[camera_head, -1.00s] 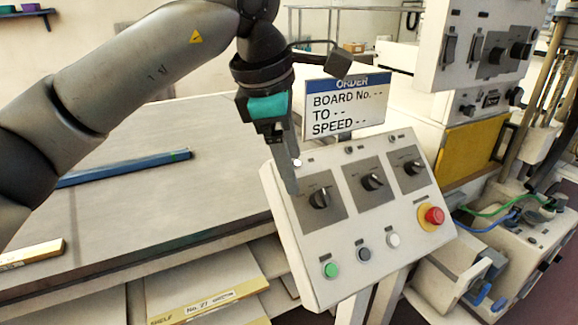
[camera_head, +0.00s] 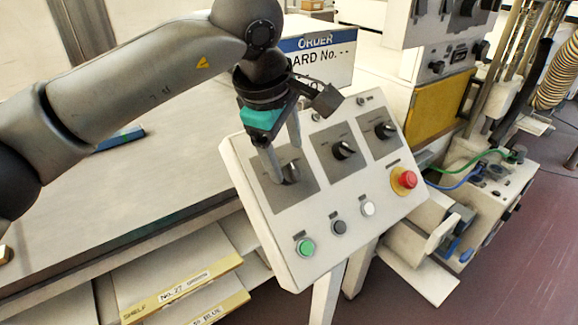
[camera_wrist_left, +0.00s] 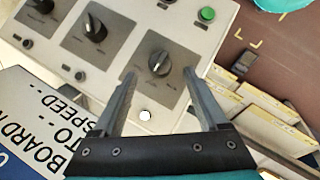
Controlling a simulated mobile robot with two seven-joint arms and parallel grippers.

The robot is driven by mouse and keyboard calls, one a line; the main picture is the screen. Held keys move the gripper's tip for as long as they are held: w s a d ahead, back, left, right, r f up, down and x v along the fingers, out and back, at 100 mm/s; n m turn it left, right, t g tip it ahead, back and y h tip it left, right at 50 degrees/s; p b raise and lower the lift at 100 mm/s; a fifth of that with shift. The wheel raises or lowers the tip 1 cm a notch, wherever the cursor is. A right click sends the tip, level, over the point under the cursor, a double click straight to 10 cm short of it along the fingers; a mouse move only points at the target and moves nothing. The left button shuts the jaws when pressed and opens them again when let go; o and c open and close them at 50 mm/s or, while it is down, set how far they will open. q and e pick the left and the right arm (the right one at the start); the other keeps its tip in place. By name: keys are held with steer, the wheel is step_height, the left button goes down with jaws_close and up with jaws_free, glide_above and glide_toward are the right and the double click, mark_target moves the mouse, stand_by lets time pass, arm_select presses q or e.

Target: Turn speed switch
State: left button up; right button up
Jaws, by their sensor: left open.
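The sloped control panel (camera_head: 262,232) carries three black rotary switches on dark plates. The leftmost switch (camera_head: 291,172) is partly hidden by my left gripper (camera_head: 284,165). The middle switch (camera_head: 344,150) and the right switch (camera_head: 384,130) are clear. Their small labels are too blurred to read, so I cannot tell which is the speed switch. In the left wrist view, my left gripper (camera_wrist_left: 159,76) is open, with its fingertips on either side of the leftmost switch (camera_wrist_left: 160,63) and a gap to each side. My right gripper is not in view.
Green (camera_head: 305,247), dark (camera_head: 339,227) and white (camera_head: 368,208) buttons line the panel's lower part, with a red emergency button (camera_head: 408,180) at right. The order sign (camera_head: 335,62) stands behind the panel, partly covered by my arm. A flat table (camera_head: 130,190) lies left.

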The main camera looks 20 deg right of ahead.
mark_target(290, 168)
arm_select(q)
steer(key=shift+x, duration=2.2)
steer(key=shift+c, duration=0.2)
jaws_close()
